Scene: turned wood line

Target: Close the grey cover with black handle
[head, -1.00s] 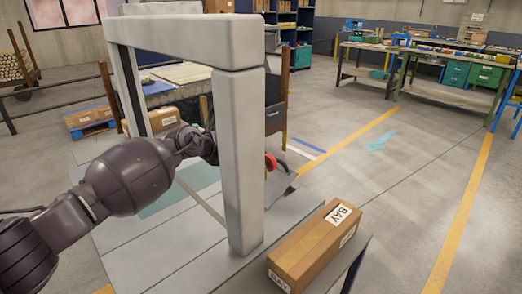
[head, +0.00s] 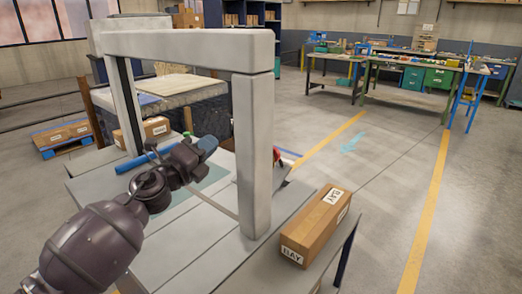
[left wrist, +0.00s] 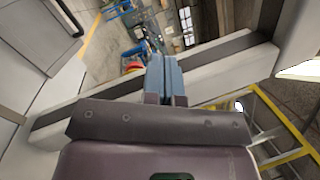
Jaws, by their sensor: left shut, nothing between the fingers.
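In the left wrist view a flat grey panel (left wrist: 32,38) at the upper left has a thin black handle (left wrist: 71,18) on it; it may be the grey cover, but I cannot tell how far it is open. In the head view I cannot make out the cover and handle surely. My left gripper (head: 207,143) is at the grey arch of the machine, left of its near upright. In the left wrist view its blue fingers (left wrist: 165,75) are together and empty, apart from the handle. My right gripper is out of view.
The thick grey arch (head: 255,150) stands over the grey machine bed (head: 205,255) close to my left arm. A cardboard box (head: 318,225) lies right of the near upright. A small red part (head: 277,155) shows behind it. The floor to the right is clear.

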